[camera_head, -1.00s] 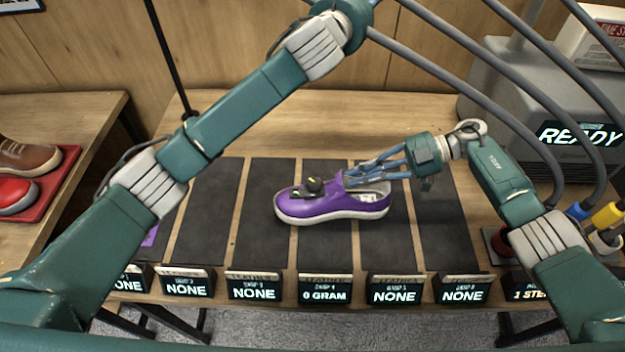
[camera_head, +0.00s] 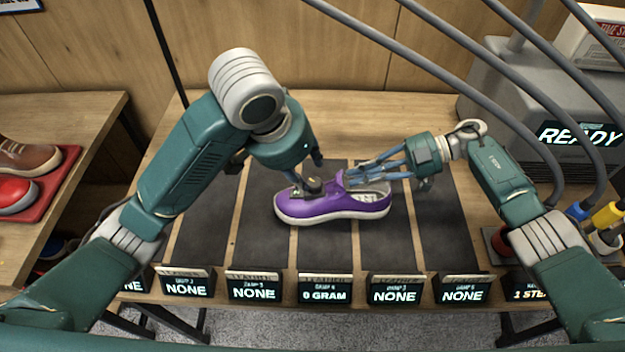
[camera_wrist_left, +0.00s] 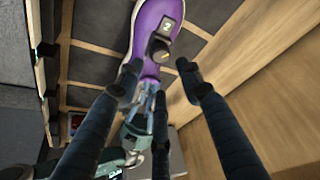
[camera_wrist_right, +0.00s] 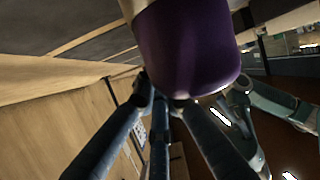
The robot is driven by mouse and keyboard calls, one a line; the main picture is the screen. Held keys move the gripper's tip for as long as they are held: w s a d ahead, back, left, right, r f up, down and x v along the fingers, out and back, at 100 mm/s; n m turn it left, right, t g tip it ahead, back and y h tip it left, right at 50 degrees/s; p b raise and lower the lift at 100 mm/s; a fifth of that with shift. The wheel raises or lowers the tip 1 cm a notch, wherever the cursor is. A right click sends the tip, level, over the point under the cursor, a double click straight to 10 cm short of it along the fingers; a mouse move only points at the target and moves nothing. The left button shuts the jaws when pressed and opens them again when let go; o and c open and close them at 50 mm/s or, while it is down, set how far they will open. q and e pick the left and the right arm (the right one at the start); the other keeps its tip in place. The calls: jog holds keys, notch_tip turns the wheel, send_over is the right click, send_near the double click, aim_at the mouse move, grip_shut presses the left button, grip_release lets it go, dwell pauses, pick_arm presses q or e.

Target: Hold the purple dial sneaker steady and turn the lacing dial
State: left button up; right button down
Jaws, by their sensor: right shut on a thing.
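The purple sneaker (camera_head: 330,208) with a white sole lies upright on a dark mat, toe to the left. Its black lacing dial (camera_head: 314,185) sits on top near the toe. In the left wrist view the dial (camera_wrist_left: 160,47) has a yellow mark beside a plate reading 2. My left gripper (camera_head: 307,174) is over the dial; its fingers are spread and empty, with the dial beyond the tips. My right gripper (camera_head: 358,174) is shut on the sneaker at its opening. The right wrist view shows the sneaker's purple heel (camera_wrist_right: 187,50) close to the fingers; their exact contact is hidden.
Dark mat strips (camera_head: 264,205) lie on the wooden table, with small signs (camera_head: 325,289) along its front edge. A grey machine (camera_head: 500,95) reading READY stands at right. A red tray (camera_head: 50,190) with shoes is at left. Mats either side of the sneaker look clear.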

aim_at(314, 183)
pick_arm(q)
jog(key=x, duration=0.9)
jog(key=shift+w+d+f, duration=0.1)
jog(key=shift+f, duration=0.15)
jog(key=c, duration=0.8)
